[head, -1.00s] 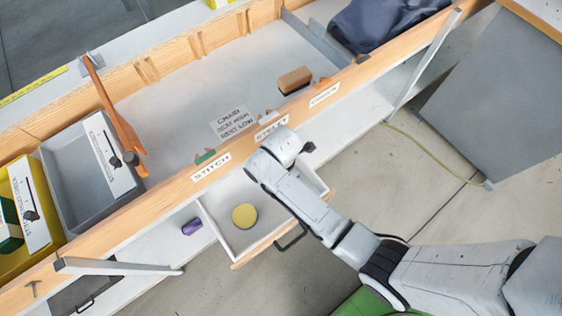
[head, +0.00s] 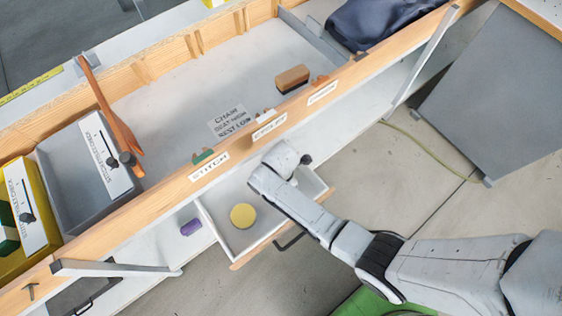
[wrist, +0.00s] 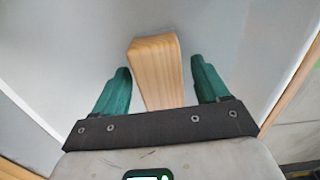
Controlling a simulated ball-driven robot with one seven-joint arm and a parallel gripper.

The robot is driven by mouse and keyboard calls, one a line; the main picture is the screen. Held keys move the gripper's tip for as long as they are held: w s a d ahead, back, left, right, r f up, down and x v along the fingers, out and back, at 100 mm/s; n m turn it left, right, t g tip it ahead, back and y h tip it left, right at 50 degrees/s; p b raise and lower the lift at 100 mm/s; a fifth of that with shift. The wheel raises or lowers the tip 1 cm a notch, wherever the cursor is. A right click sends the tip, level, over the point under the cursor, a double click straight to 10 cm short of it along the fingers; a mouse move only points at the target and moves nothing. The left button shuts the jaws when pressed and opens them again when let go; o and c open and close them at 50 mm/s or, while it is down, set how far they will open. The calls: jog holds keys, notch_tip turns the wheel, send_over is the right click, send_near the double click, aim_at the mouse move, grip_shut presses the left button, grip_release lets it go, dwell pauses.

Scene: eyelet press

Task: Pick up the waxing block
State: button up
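A pale wooden block, which I take to be the waxing block (wrist: 155,52), shows in the wrist view on a light grey surface. It is long and tapers in the picture. My gripper (wrist: 161,68) is open, with one green finger on each side of the block and a narrow gap to each. The block's near end is hidden behind the dark gripper bar. In the head view the end of my arm is over the open drawer (head: 240,247), and it hides the gripper, the block and part of the drawer.
A yellow round disc (head: 243,216) lies in the drawer. A purple roll (head: 191,227) lies left of the drawer. On the bench above are a brown-topped brush (head: 292,79), a grey tray (head: 60,170) and labels along the wooden front rail (head: 160,205).

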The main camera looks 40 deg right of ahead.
jog(key=c, duration=1)
jog(key=shift+r, duration=0.1)
jog(key=shift+r, duration=0.2)
jog(key=r, duration=0.2)
jog(key=r+p, duration=0.1)
jog(key=shift+s+r, duration=0.15)
jog(key=shift+s, duration=0.15)
jog(key=s+r, duration=0.3)
jog(key=s, duration=0.1)
jog(key=s+r, duration=0.3)
jog(key=s, duration=0.2)
jog(key=s+a+r+p, duration=0.1)
jog(key=s+r, duration=0.2)
jog(key=s, duration=0.1)
jog(key=shift+s, duration=0.2)
